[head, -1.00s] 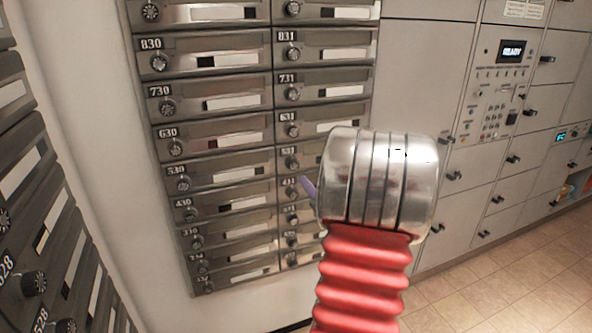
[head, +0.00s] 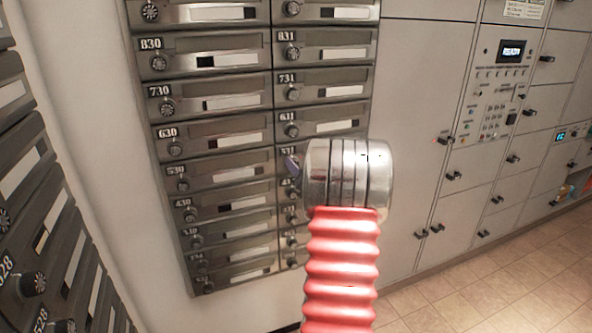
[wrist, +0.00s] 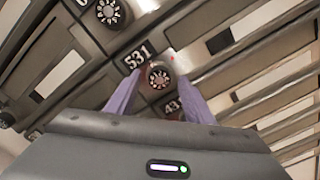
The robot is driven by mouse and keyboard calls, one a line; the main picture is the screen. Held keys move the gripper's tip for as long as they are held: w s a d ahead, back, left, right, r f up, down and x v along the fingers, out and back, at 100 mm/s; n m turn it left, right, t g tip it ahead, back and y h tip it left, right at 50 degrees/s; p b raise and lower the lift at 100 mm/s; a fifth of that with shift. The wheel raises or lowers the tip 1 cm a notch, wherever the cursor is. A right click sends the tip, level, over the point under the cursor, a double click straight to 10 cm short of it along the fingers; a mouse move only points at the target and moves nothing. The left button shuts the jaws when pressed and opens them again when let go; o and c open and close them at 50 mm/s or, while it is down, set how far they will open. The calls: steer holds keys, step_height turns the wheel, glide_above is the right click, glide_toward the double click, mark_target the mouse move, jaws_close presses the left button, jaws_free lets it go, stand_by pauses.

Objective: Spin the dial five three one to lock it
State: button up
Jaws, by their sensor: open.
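The 531 mailbox dial (wrist: 158,76) is a round, dark knob with a pale centre, beside the 531 number plate (wrist: 137,57) in the wrist view. My gripper (wrist: 158,83) is open, its two purple fingers on either side of this dial. I cannot tell whether they touch it. In the head view my gripper (head: 292,165) shows only as a small purple finger in front of the 531 row, in the right column. The dial is hidden there behind the finger and wrist.
Other dials sit close by, such as the 631 dial (head: 292,131) above. Parcel lockers (head: 420,90) with handles stand to the right. More mailboxes (head: 30,160) line the left wall. The tiled floor (head: 500,285) is clear.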

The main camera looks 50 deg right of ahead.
steer(key=shift+w+d, duration=0.2)
steer(key=shift+w, duration=0.2)
steer(key=c, duration=1)
